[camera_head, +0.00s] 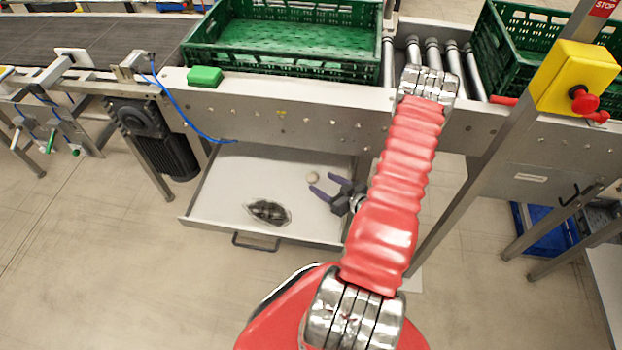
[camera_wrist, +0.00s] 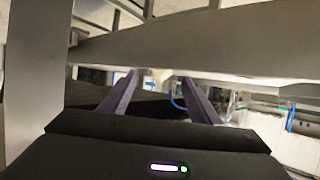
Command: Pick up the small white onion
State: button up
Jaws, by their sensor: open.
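The small white onion (camera_head: 313,177) is a small pale round thing in the open white drawer (camera_head: 232,176) under the conveyor, in the head view. My gripper (camera_head: 321,182) is low over the drawer, coming from the right. Its two purple fingers are spread and point left, with the tips close to the onion. I cannot tell whether they touch it. In the wrist view my gripper (camera_wrist: 159,76) shows both fingers apart. I cannot make out the onion clearly there.
A clear bag with dark contents (camera_head: 268,212) lies in the drawer's front part. The conveyor frame (camera_head: 290,122) hangs above the drawer's back. Green crates (camera_head: 285,62) stand on the conveyor. A post with a yellow emergency-stop box (camera_head: 568,75) stands at the right.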

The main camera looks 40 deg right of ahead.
aim_at(316, 179)
jog(key=shift+w, duration=0.1)
jog(key=shift+x, duration=2.55)
jog(key=shift+f, duration=0.1)
jog(key=shift+c, duration=0.6)
jog(key=c, duration=1)
